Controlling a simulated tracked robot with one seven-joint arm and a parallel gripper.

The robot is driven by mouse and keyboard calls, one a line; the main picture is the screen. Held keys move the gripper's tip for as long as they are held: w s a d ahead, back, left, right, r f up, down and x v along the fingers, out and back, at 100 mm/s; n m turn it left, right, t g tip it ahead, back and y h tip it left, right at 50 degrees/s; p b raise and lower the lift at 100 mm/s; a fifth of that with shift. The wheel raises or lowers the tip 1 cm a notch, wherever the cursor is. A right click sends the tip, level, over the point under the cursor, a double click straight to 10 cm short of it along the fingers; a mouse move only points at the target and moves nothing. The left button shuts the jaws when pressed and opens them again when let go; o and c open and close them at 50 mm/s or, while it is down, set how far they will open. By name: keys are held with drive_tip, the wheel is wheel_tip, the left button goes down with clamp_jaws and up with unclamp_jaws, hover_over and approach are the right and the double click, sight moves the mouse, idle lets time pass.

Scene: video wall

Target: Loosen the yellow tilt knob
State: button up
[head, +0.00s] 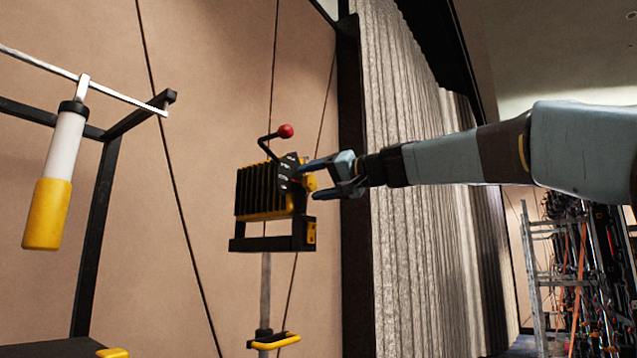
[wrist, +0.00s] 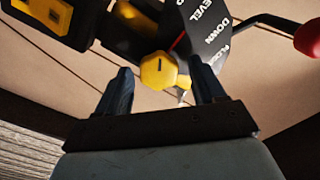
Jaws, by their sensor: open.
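The yellow tilt knob (wrist: 160,73) is a faceted knob with a short dark mark on its face, in the middle of the wrist view. In the head view the knob (head: 310,183) shows small on the right side of a black finned device (head: 262,190), partly behind my gripper. My gripper (head: 331,178) points left at the knob; its jaws are apart. In the wrist view my gripper (wrist: 165,88) has one dark finger left of the knob and one right of it. Gaps show on both sides. Whether the tips reach alongside the knob I cannot tell.
A black lever with a red ball (head: 285,131) sticks up from the device. A black plate with white lettering (wrist: 218,30) lies close to the right finger. A grey pole (head: 265,290) carries the device. A white and yellow cylinder (head: 55,180) hangs at left.

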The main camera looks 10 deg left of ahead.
drive_tip(key=v, duration=1.3)
drive_tip(key=shift+d, duration=0.4)
drive_tip(key=shift+s+f, duration=0.15)
drive_tip(key=s+d+f+m+h, duration=0.1)
drive_tip(key=s+d+f+h, duration=0.4)
drive_tip(key=f, duration=1)
drive_tip(key=s+d+f+m+h, duration=0.2)
drive_tip(key=s+d+f+h, duration=0.4)
drive_tip(key=d+f, duration=0.6)
drive_tip(key=s+d+f+m+g+h, duration=0.1)
drive_tip(key=s+d+f+h, duration=0.4)
drive_tip(key=f, duration=1.5)
drive_tip(key=s+d, duration=0.4)
drive_tip(key=shift+d+f+m+h, duration=0.25)
drive_tip(key=shift+m+h, duration=0.05)
